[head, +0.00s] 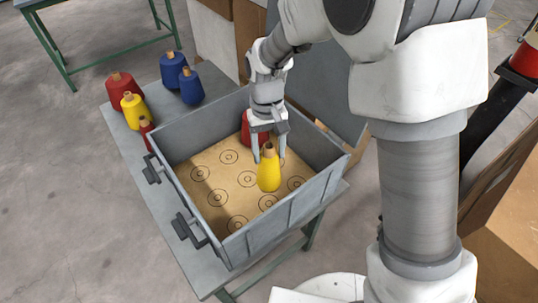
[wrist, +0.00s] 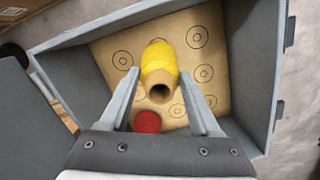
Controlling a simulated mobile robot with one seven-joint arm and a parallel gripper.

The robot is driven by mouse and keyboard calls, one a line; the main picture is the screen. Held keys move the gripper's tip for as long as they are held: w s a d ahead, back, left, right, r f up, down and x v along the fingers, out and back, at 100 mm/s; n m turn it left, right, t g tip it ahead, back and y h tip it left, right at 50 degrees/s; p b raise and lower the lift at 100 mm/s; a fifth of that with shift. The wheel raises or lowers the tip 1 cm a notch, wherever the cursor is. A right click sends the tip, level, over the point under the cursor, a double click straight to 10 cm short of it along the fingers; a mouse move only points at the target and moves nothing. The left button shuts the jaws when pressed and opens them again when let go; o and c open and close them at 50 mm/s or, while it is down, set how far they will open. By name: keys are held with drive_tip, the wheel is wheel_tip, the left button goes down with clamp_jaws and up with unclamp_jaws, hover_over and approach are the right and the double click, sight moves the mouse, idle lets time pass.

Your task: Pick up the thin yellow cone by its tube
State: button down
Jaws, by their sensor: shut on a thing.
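A yellow cone (head: 268,176) with a brown tube is inside the grey crate (head: 185,212), upright or nearly so. My gripper (head: 269,157) reaches down into the crate with one finger on each side of the cone's tube, and it is shut on it. In the wrist view the yellow cone (wrist: 160,58) shows with its open tube end towards the camera, between the fingers. I cannot tell whether its base touches the crate floor. A second yellow cone (head: 133,110) stands outside the crate on the table.
A red cone (head: 247,131) stands in the crate close behind my gripper; it also shows in the wrist view (wrist: 147,123). The crate floor has printed rings. Crate walls surround the gripper. Red cones (head: 119,83) and blue cones (head: 191,87) stand on the table (head: 128,143) beside the crate.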

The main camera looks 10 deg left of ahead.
wheel_tip(320, 180, up, 12)
drive_tip(key=p, duration=0.8)
drive_tip(key=shift+f, duration=0.2)
drive_tip(key=shift+s+f, duration=0.1)
